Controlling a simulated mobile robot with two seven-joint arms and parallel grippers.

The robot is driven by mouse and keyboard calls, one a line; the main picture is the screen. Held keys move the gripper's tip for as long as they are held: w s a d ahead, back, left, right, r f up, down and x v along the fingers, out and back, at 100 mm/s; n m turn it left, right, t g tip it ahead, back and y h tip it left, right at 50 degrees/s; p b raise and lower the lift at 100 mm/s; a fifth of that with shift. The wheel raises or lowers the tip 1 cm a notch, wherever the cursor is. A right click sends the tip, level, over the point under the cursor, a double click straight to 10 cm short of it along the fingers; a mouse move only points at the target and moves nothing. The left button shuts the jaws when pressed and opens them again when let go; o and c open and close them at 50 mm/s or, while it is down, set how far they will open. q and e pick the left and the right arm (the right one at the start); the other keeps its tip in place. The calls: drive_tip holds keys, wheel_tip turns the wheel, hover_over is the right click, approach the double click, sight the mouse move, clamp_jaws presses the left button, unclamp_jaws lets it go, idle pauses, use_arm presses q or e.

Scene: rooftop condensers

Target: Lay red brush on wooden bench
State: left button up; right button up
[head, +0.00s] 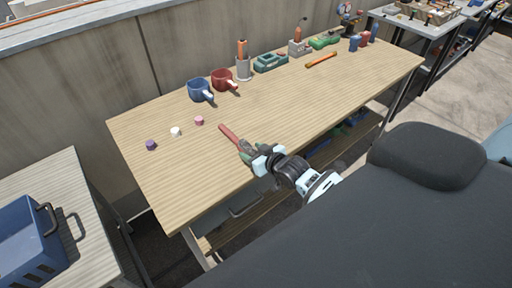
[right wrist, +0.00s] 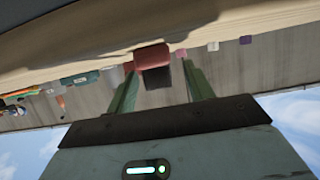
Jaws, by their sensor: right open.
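The red brush (head: 230,134) lies on the wooden bench (head: 290,112) near its front edge, its red handle pointing to the back left. My right gripper (head: 252,153) is at the near end of the brush, low over the bench edge. In the right wrist view the red brush (right wrist: 152,56) shows between the tips of my open right gripper (right wrist: 157,78), with a dark part beside it. There is a gap to the fingers. The brush's near end is hidden by the gripper in the head view. My left gripper is not in view.
Small purple, white and pink pieces (head: 176,131) lie to the left. A blue mug (head: 200,90), a red mug (head: 224,79) and a metal cup (head: 243,69) stand along the back. An orange tool (head: 321,60) lies further right. The bench's middle is clear.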

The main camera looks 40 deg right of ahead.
drive_tip(key=shift+s+r, duration=0.1)
drive_tip(key=shift+r, duration=0.15)
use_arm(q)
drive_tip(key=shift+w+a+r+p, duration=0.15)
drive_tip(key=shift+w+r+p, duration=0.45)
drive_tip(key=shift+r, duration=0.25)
use_arm(e)
drive_tip(key=v, duration=1.1)
drive_tip(key=shift+s+r, duration=0.15)
drive_tip(key=shift+s, duration=0.2)
drive_tip(key=s+a+f+g, duration=0.1)
drive_tip(key=s+a+f, duration=0.3)
drive_tip(key=s, duration=0.4)
drive_tip(key=s+a+f+g, duration=0.2)
drive_tip(key=s+a+f, duration=0.3)
drive_tip(key=s, duration=0.4)
drive_tip(key=s+a+f+n+g+y, duration=0.1)
drive_tip(key=s+a+f, duration=0.3)
drive_tip(key=s, duration=0.5)
wheel_tip(320, 180, down, 2)
drive_tip(key=shift+s+a+f+g, duration=0.1)
drive_tip(key=shift+s+a+g, duration=0.05)
drive_tip(key=shift+a+g, duration=0.3)
